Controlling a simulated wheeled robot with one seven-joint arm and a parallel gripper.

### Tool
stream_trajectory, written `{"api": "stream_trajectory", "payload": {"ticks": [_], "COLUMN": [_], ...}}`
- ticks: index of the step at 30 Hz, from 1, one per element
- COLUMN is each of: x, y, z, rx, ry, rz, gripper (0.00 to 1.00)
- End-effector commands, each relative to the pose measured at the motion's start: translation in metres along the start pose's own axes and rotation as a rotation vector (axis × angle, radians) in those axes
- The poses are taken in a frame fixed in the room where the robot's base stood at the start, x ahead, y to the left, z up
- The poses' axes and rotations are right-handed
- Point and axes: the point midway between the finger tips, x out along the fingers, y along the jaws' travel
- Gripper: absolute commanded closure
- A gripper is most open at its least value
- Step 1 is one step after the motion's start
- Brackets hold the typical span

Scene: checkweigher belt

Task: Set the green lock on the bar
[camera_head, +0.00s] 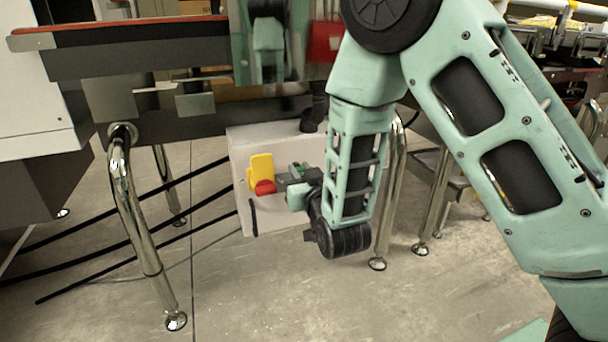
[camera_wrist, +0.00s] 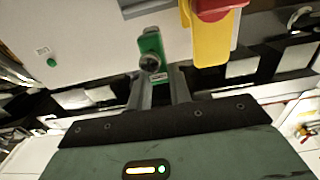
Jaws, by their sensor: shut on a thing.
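The green lock (camera_wrist: 152,44) is held at the fingertips of my gripper (camera_wrist: 160,78) in the wrist view, with a round metal part at its near end. In the head view my gripper (camera_head: 288,180) is beside the red knob (camera_head: 265,187) and yellow plate (camera_head: 260,165) on a light grey box. In the wrist view the red knob (camera_wrist: 212,8) and yellow plate (camera_wrist: 212,42) are to the right of the lock, with a gap between. I cannot tell for sure which part is the bar. The lock is mostly hidden in the head view.
The grey box (camera_head: 240,152) hangs below the conveyor frame (camera_head: 150,60). A chrome leg (camera_head: 128,200) stands to the left, and another (camera_head: 390,190) is close behind my arm. Black cables (camera_head: 120,205) run left from the box. The floor in front is clear.

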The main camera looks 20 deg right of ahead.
Motion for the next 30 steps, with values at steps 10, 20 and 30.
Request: {"api": "stream_trajectory", "payload": {"ticks": [10, 20, 30], "x": [0.02, 0.039, 0.048], "y": [0.001, 0.0, 0.0], "z": [-0.001, 0.0, 0.0], "rx": [0.001, 0.001, 0.001], "ry": [0.002, 0.002, 0.002], "rz": [0.001, 0.001, 0.001], "gripper": [1.0, 1.0, 1.0]}}
